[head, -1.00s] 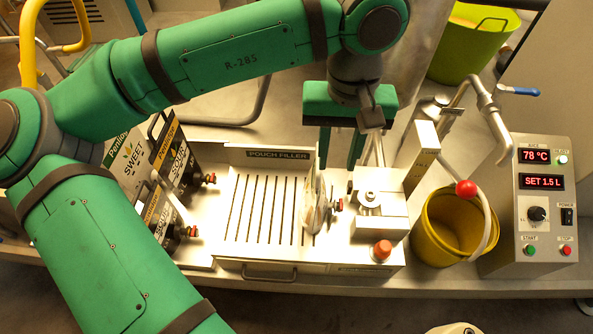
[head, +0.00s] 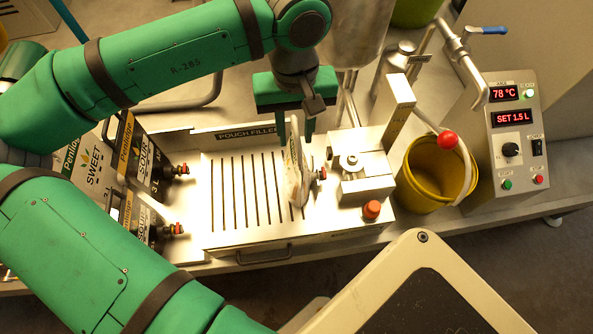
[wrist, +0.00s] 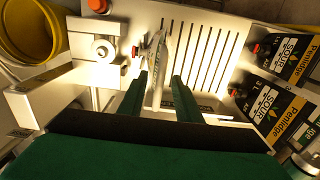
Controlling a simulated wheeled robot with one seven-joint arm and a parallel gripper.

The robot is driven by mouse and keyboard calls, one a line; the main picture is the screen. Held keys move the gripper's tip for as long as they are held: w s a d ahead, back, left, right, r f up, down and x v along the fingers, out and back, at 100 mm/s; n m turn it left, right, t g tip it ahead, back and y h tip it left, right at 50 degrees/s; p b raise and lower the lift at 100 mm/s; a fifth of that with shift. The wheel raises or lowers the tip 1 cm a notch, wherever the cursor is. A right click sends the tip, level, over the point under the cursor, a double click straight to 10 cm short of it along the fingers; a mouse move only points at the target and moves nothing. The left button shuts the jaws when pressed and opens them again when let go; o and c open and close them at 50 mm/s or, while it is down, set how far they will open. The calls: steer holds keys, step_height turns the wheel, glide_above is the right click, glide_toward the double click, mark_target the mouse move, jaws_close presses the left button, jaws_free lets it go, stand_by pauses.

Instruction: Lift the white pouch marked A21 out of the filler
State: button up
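The white pouch (head: 297,178) stands upright and nearly edge-on at the right end of the slotted pouch filler (head: 225,190), with its red-capped spout pointing right towards the filler head. In the wrist view the pouch (wrist: 157,66) shows as a thin pale sheet; I cannot read its marking. My gripper (head: 295,132) points down over the pouch and is open. One finger is on each side of the pouch's upper edge, with gaps visible in the wrist view (wrist: 160,80). I cannot tell how deep the fingers reach along it.
The metal filler head (head: 362,172) with a red button (head: 371,210) stands close right of the pouch. Beyond are a yellow bucket (head: 430,185), a red-knobbed lever (head: 448,140) and a control box (head: 512,150). Black boxed pouches (head: 145,165) stand left. The slots left of the pouch are empty.

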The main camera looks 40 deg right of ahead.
steer(key=shift+s+f, duration=0.2)
steer(key=shift+f, duration=1.65)
jaws_close()
steer(key=shift+r, duration=0.1)
